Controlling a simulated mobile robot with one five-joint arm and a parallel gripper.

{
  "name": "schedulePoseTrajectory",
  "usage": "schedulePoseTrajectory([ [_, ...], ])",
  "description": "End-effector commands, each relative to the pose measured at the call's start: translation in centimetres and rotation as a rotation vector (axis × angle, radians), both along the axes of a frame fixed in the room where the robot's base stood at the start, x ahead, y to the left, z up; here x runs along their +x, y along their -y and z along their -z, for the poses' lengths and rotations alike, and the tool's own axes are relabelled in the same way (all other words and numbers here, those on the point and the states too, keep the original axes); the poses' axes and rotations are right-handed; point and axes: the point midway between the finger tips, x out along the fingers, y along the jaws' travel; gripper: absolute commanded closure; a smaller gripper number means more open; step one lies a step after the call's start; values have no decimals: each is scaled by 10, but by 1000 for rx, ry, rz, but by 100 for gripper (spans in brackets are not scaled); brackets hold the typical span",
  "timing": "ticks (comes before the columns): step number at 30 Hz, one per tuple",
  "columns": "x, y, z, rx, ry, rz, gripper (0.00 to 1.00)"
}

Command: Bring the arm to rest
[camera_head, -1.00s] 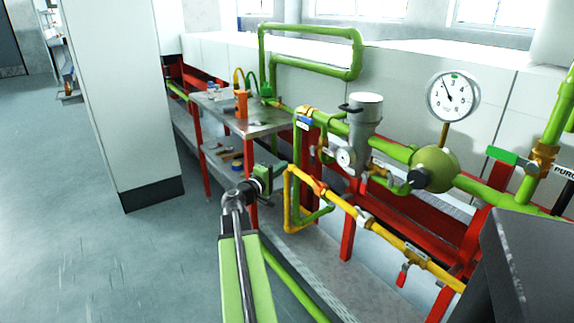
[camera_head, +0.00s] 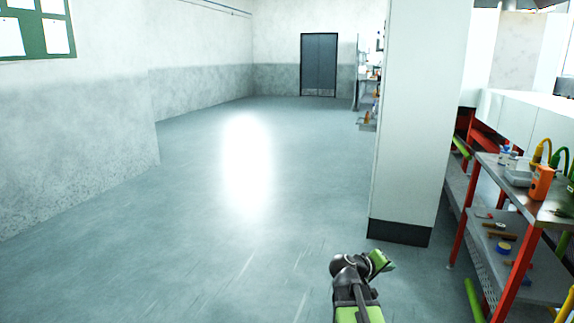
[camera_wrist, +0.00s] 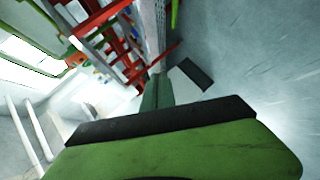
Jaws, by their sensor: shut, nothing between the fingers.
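My gripper (camera_wrist: 157,92) shows in the wrist view as a narrow dark green piece beyond a broad green and black part of my arm. It is shut, with nothing seen between its fingers.
A white pillar (camera_head: 415,120) with a dark base stands right of centre. A red-legged metal bench (camera_head: 545,212) with an orange device (camera_head: 541,183) and tools is at the right. Open grey floor (camera_head: 190,240) lies ahead and left, towards dark double doors (camera_head: 318,64).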

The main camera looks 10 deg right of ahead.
Motion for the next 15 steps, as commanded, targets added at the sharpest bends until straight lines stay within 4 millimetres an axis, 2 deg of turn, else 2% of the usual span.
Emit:
schedulePoseTrajectory([
  [1,6,-44,18,90,-5,-27,100],
  [3,7,-98,44,227,-26,-45,100],
  [6,-2,-165,76,411,-76,-58,100],
  [9,-17,-221,101,576,-136,-62,100],
  [15,-66,-303,131,915,-291,-22,100],
])
